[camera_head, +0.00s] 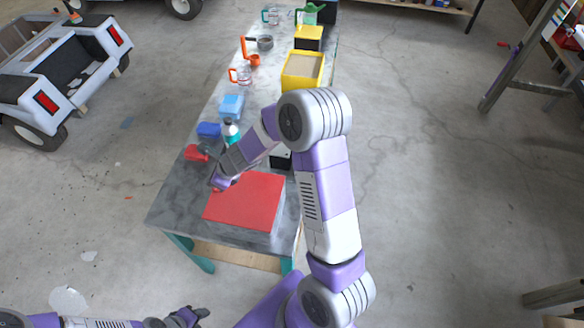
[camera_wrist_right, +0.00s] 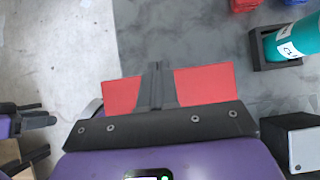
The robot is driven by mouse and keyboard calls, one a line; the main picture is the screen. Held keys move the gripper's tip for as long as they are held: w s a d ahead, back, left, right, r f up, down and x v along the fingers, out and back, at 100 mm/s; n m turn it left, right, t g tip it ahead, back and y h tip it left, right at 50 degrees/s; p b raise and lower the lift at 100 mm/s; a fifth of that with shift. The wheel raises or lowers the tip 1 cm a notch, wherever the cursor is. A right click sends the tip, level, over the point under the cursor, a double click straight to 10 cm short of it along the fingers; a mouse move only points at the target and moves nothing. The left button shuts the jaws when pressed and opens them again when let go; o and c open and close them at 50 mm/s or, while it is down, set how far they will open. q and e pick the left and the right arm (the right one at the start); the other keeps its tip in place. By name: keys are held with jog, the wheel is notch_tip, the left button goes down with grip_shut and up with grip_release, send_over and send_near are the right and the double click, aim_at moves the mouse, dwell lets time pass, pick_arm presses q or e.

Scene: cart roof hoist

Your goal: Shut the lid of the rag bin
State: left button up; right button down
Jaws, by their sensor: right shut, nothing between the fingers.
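The rag bin (camera_head: 245,202) is a red box near the front end of the workbench. Its flat red top looks level in the head view, but I cannot tell whether the lid is fully down. My right gripper (camera_head: 217,185) is at the bin's far left corner, shut and empty. In the right wrist view its closed fingers (camera_wrist_right: 156,78) lie across a red panel (camera_wrist_right: 205,84) that shows on both sides of them. Any contact is unclear. My left gripper (camera_head: 196,315) hangs at the lower left, away from the bin, its fingers apart.
On the workbench (camera_head: 175,205) beyond the bin are a red item (camera_head: 195,153), a teal bottle (camera_head: 231,133), blue containers (camera_head: 232,106) and a yellow box (camera_head: 302,70). A white cart (camera_head: 70,65) stands at the left.

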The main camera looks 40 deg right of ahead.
jog(key=shift+s+f, duration=0.2)
jog(key=shift+f, duration=0.15)
notch_tip(320, 180, up, 15)
jog(key=p, duration=1.1)
jog(key=shift+w+f, duration=0.15)
jog(key=shift+w, duration=0.1)
